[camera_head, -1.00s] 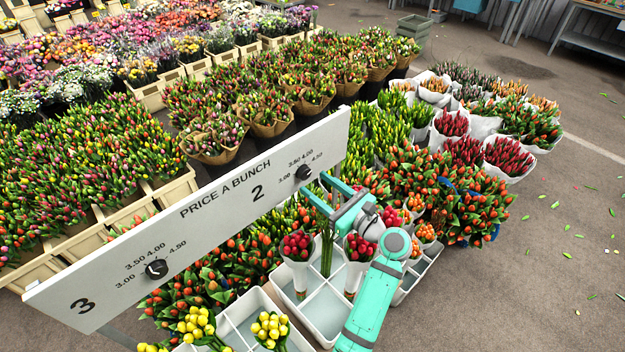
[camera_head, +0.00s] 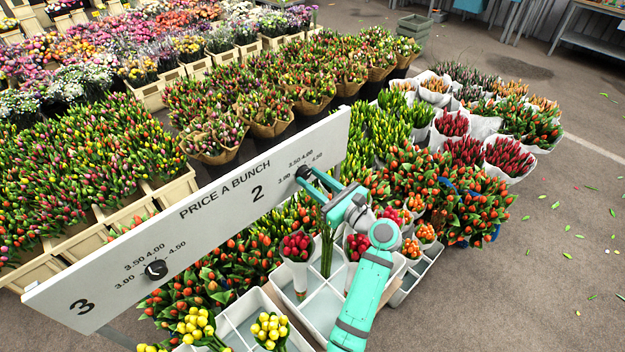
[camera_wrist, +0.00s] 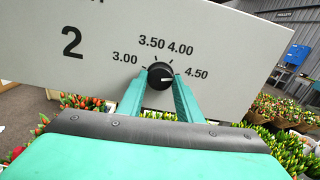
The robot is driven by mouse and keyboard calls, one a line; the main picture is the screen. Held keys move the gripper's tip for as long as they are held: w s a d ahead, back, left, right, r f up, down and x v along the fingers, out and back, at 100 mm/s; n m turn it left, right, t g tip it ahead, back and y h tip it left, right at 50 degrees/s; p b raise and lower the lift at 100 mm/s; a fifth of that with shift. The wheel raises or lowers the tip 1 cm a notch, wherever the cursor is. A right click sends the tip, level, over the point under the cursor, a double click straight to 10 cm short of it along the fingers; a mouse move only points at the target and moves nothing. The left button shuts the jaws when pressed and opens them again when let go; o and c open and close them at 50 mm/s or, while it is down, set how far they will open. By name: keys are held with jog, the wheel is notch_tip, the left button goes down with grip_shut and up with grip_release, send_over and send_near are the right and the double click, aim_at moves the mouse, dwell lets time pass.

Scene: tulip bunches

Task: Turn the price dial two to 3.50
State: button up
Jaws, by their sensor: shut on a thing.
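Price dial two (camera_head: 302,172) is a round black knob on the white price board (camera_head: 215,205), beside the number 2. In the wrist view the dial (camera_wrist: 160,74) has printed marks 3.00, 3.50, 4.00 and 4.50 around its upper side. Its small white pointer line points right, toward the 4.50 side. My gripper (camera_head: 308,180) is at the board with its teal fingers on both sides of the knob. In the wrist view my gripper (camera_wrist: 160,84) is shut on the dial, which hides part of the knob's sides.
Dial three (camera_head: 156,270) is on the same board at the lower left. White crates (camera_head: 322,305) with tulip bunches stand under my arm. Several tulip bunches (camera_head: 405,185) fill the space behind the board. The paved floor (camera_head: 540,260) at right is clear except for scattered leaves.

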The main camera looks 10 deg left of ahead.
jog(key=shift+n, duration=2.9)
jog(key=o, duration=1)
jog(key=shift+o, duration=0.2)
jog(key=v, duration=1)
jog(key=shift+s+d, duration=0.2)
jog(key=shift+d, duration=0.1)
jog(key=shift+f, duration=0.1)
jog(key=shift+w+d, duration=0.1)
